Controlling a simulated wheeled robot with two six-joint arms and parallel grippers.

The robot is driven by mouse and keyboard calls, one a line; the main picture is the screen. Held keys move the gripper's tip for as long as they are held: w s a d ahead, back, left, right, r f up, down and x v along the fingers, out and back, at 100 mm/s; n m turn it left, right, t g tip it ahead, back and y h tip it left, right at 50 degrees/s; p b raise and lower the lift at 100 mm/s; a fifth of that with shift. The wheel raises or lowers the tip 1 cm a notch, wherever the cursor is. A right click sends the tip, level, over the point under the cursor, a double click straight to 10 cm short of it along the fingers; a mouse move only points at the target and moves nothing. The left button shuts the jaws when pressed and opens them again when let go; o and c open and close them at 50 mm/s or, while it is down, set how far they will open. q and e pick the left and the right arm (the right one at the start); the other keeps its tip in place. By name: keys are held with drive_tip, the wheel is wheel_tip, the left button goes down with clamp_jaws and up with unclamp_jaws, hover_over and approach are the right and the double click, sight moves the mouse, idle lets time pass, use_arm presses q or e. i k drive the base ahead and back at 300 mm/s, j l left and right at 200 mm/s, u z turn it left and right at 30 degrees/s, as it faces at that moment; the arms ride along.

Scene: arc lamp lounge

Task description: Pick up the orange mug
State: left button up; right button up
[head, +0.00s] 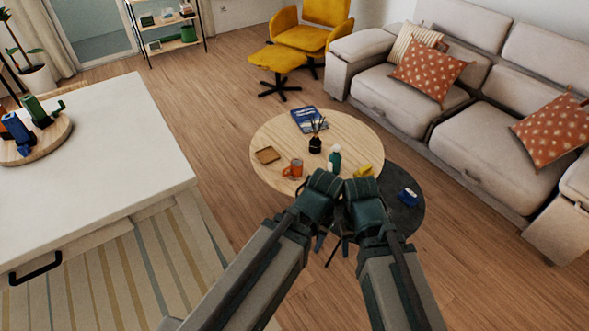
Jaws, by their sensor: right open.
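The orange mug (295,168) stands upright on the round wooden table (270,132), near its front-left edge. Its handle shows on its left side. My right gripper (362,190) and my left gripper (324,188) are side by side at the front of this table, to the right of the mug and apart from it. The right gripper is open, with nothing seen in it. The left gripper's fingers are mostly hidden, so I cannot tell its state.
Near the mug are a wooden coaster (267,155), a dark diffuser (315,145), a green bottle (334,158), a yellow object (364,170) and a blue book (309,119). A lower dark table (408,215) holds a blue item (408,196). A white counter (130,130) stands left, a sofa (375,92) right.

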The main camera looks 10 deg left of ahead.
sight(296, 164)
drive_tip(key=i+j+u, duration=0.15)
drive_tip(key=i+u, duration=0.3)
drive_tip(key=i, duration=0.35)
drive_tip(key=i+l+u, duration=0.1)
drive_tip(key=i+u, duration=0.35)
drive_tip(key=i, duration=0.3)
